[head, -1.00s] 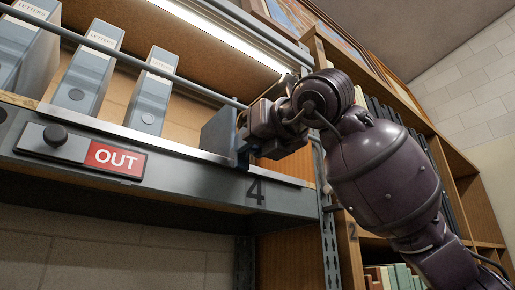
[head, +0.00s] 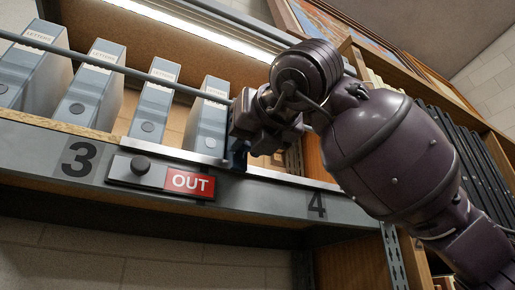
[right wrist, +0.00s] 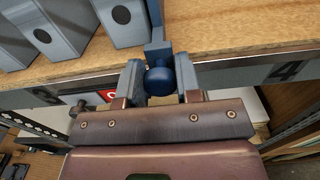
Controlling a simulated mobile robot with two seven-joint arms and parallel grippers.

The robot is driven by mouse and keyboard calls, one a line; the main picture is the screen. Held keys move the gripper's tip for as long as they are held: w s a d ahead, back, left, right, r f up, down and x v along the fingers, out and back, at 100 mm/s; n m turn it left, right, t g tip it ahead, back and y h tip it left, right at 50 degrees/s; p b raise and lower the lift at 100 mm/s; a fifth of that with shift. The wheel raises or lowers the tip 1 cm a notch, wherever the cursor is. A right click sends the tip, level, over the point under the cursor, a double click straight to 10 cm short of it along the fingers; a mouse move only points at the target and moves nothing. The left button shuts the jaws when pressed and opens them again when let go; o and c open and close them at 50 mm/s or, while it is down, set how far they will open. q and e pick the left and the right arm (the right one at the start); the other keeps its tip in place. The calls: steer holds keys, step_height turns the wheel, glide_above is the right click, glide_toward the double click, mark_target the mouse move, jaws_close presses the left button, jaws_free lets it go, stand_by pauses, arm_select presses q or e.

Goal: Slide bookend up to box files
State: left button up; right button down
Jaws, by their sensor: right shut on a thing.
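The blue bookend (right wrist: 157,48) stands upright on the shelf board in the right wrist view, with its round knob (right wrist: 159,81) toward me. My right gripper (right wrist: 160,82) is shut on this knob, one finger on each side. In the head view my right gripper (head: 238,148) is at the shelf's front edge and hides most of the bookend. Grey-blue box files (head: 207,122) labelled LETTERS stand in a row to its left. The nearest box file (right wrist: 124,22) is right beside the bookend; I cannot tell whether they touch. My left gripper is out of view.
A red OUT sign (head: 190,182) with a dark knob is on the shelf's front edge, between numbers 3 and 4. A grey rail (head: 150,78) runs across in front of the files. The shelf board (right wrist: 245,35) right of the bookend is clear.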

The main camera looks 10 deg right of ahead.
steer(key=shift+r, duration=0.1)
steer(key=c, duration=0.9)
jaws_free()
steer(key=shift+o, duration=0.4)
steer(key=shift+s+d, duration=0.15)
steer(key=shift+s, duration=0.15)
steer(key=b+v, duration=0.2)
steer(key=v, duration=0.8)
steer(key=shift+s, duration=0.1)
